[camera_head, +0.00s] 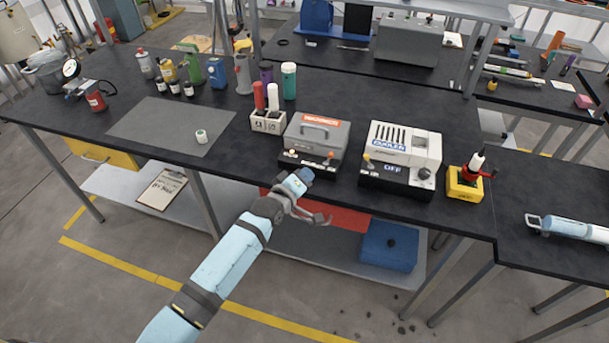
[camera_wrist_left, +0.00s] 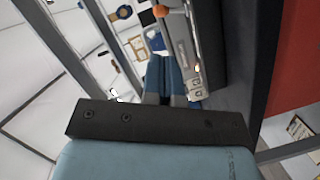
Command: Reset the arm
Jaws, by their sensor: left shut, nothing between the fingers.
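My left arm comes up from the bottom left in the head view. In the left wrist view my pale blue arm link and a dark bar fill the lower part.
The bench carries a grey box with a handle (camera_head: 316,137), a white-topped machine (camera_head: 403,150), a yellow-based tool (camera_head: 465,182) and several bottles. A small white roll (camera_head: 201,136) stands on a grey mat (camera_head: 150,127).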

